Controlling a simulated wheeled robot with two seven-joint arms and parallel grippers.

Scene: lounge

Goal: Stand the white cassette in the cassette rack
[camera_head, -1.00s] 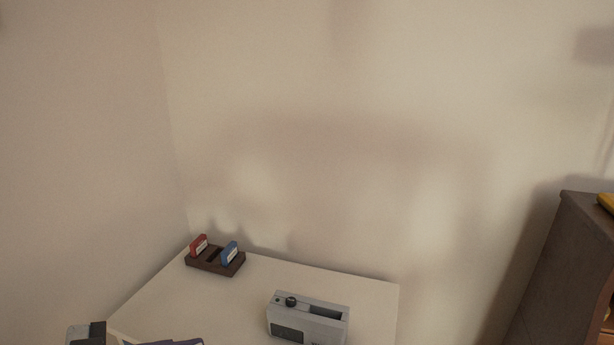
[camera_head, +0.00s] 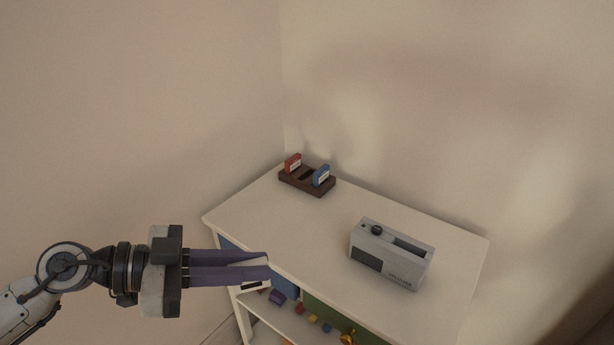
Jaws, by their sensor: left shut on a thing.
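The cassette rack (camera_head: 310,187) is a dark brown block at the far left corner of the white table top. A red cassette (camera_head: 293,163) stands at its left end and a blue cassette (camera_head: 321,175) at its right end, with an empty slot between them. My left gripper (camera_head: 268,268) is at the left, in front of the table's front edge and well short of the rack. My right gripper is not in view.
A grey cassette player (camera_head: 391,253) with a dark knob and an open top slot stands on the right of the white table (camera_head: 440,228). The top between rack and player is clear. Small coloured toys (camera_head: 313,319) lie on the shelf below. Walls close off the back and left.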

